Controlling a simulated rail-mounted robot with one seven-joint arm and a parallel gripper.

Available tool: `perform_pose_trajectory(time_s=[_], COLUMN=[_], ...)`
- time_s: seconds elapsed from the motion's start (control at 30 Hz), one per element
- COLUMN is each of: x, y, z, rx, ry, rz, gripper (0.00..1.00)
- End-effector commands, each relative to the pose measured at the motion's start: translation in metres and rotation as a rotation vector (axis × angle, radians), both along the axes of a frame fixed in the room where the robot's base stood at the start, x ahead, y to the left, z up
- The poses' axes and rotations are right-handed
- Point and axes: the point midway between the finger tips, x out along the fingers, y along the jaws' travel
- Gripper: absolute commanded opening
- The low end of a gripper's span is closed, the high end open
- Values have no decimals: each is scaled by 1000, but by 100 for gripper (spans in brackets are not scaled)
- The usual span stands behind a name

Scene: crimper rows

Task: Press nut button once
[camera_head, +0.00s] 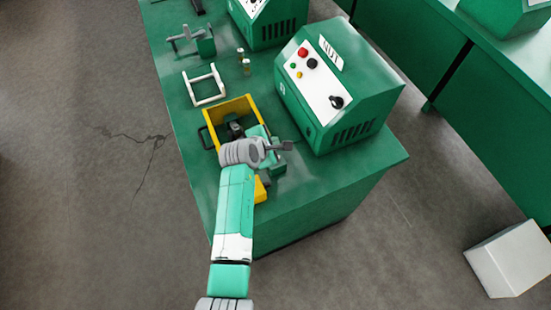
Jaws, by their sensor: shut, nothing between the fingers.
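A green machine box (355,85) stands on the near end of the green table. A white sign reading NUT (331,52) is on its top. Its white sloped panel (320,90) holds a red button (302,52), a black button (312,63), a small green button (293,66), a small orange button (298,74) and a black knob (336,102). Which of them is the nut button cannot be told from any label I can read. My gripper (286,146) is shut and empty. It appears left of and below the machine's lower left corner, apart from the buttons.
A yellow crate (243,103) with dark items lies beneath and behind my arm. A white frame (204,86), small brass cylinders (246,66) and a grey clamp-like tool (188,40) lie farther along the green table (300,187). A second green machine (268,22) stands behind.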

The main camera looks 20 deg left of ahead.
Motion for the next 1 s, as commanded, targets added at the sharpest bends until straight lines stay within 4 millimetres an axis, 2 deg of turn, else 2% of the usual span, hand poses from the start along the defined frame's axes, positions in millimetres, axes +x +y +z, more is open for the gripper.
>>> perform_pose_trajectory(time_s=[0.03, 0.2, 0.5, 1.0], x=[0, 0, 0, 0], y=[0, 0, 0, 0], z=[-13, -38, -70, -72], rx=[0, 1, 0, 1], ry=[0, 0, 0, 0], rz=[0, -1, 0, -1], gripper=[0, 0, 0, 0])
